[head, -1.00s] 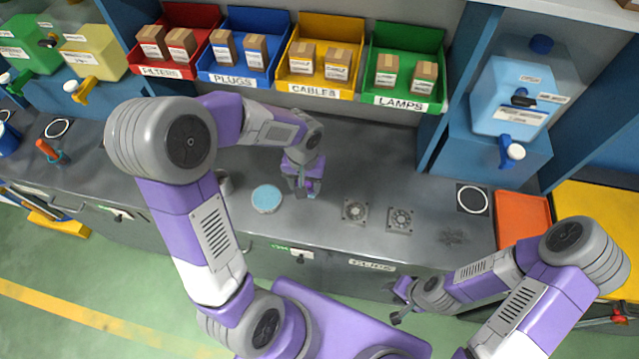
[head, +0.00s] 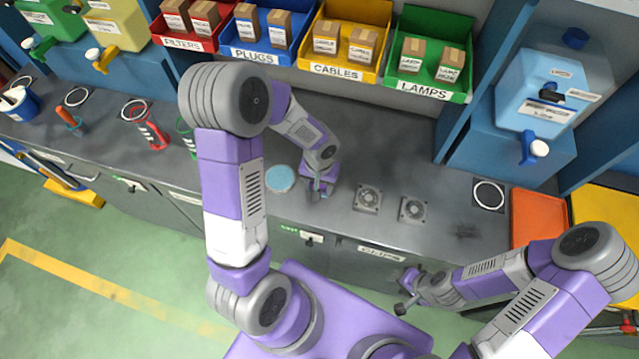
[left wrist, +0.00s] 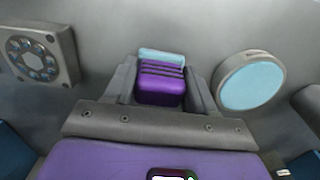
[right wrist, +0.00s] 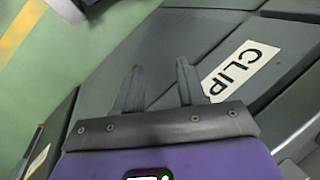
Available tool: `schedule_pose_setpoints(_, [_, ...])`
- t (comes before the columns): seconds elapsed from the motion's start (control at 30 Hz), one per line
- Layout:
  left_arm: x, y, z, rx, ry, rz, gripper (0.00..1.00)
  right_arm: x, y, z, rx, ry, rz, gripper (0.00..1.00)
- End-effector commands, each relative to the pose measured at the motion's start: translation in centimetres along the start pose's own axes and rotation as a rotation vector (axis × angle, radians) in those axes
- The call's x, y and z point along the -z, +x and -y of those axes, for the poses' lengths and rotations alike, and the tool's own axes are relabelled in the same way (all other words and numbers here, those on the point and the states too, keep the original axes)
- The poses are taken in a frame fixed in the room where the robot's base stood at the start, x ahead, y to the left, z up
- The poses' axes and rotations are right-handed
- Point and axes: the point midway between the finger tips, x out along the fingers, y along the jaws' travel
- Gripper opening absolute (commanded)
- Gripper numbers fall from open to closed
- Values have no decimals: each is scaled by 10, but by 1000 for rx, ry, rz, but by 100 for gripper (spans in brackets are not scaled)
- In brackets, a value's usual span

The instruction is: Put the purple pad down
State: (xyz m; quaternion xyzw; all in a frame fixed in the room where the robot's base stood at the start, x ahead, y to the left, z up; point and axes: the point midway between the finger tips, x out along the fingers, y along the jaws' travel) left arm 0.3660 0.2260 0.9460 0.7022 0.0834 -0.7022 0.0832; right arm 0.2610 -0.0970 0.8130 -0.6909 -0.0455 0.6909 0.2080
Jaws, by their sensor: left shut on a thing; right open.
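My left gripper (head: 318,192) is shut on the purple pad (left wrist: 160,90), a small ribbed block between its two fingers in the left wrist view. A light blue piece (left wrist: 161,56) shows just past the pad; I cannot tell whether the two touch.
Labelled bins, including the green lamps bin (head: 430,60), line the back. A blue dispenser (head: 540,95) and an orange tray (head: 537,218) are at right. Red and orange tools stand at left.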

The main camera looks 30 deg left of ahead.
Motion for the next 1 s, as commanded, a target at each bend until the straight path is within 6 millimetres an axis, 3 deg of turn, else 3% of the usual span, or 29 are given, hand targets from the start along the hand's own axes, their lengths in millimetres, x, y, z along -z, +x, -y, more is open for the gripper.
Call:
schedule_pose_setpoints(0.17, [0, 4, 0, 0, 0, 0, 22, 0, 5, -2, 0, 0, 0, 40])
schedule_pose_setpoints(0.2, [0, 3, 0, 0, 0, 0, 61, 0, 4, -1, 0, 0, 0, 40])
schedule_pose_setpoints(0.33, [0, 3, 0, 0, 0, 0, 80, 0, 3, -1, 0, 0, 0, 40])
schedule_pose_setpoints(0.73, [0, -4, 0, 0, 0, -1, 80, 0, -2, 1, 0, 0, 0, 40])
schedule_pose_setpoints(1.0, [2, -60, 0, -2, -2, -8, 80, 0, -10, 4, 0, 0, 0, 40])
